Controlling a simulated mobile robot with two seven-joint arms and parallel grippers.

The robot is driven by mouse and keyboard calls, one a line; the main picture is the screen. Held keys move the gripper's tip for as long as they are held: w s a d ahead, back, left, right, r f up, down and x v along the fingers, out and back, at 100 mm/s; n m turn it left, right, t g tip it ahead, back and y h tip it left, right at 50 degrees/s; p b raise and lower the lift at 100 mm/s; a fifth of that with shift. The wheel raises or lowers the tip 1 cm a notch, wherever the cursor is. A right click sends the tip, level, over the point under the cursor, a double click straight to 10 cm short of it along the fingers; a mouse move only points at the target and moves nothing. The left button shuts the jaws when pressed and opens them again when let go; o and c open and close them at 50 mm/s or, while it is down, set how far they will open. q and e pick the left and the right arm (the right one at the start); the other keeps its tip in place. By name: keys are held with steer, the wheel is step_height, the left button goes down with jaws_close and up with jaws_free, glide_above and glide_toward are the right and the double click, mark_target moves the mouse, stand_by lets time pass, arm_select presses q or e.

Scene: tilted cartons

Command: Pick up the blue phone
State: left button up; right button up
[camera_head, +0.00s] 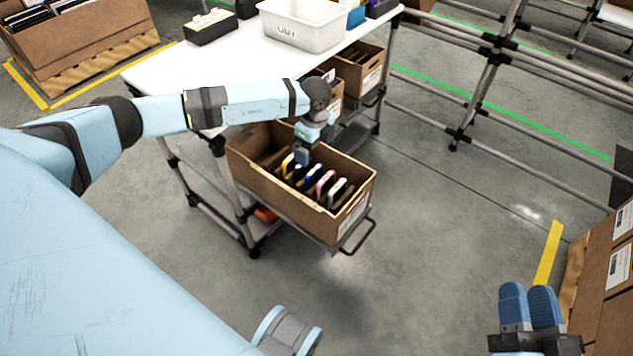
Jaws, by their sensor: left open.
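An open brown carton (345,219) rests tilted on a pull-out shelf and holds several phones standing in a row. The blue phone (313,174) stands near the middle of the row, with its lower part hidden in the carton. A yellow phone (287,164) is to its left; a pink phone (325,184) and a white one (338,190) are to its right. My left gripper (302,157) points down at the left part of the row, open; its fingertips are small and partly hidden. My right gripper (528,292) is at the bottom right, far from the carton, its blue fingers together and empty.
A white table (215,65) stands behind the carton, with a white bin (303,27) on it. More cartons (360,72) sit on the rack behind. A metal rail frame (480,85) is at the upper right. Boxes (605,275) are stacked at the right edge.

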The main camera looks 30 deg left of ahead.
mark_target(314, 170)
arm_select(q)
step_height(314, 170, down, 4)
steer(key=shift+f+b, duration=0.25)
steer(key=shift+b, duration=0.3)
step_height(314, 170, down, 5)
steer(key=b, duration=0.2)
steer(key=shift+s+a+f+b, duration=0.1)
steer(key=shift+a+b, duration=0.05)
steer(key=shift+b, duration=0.25)
arm_select(e)
step_height(314, 170, down, 6)
steer(key=g, duration=0.2)
steer(key=shift+a+f+n+g, duration=0.2)
steer(key=shift+a+n+g, duration=0.1)
steer(key=shift+g, duration=0.1)
arm_select(q)
steer(key=c, duration=0.8)
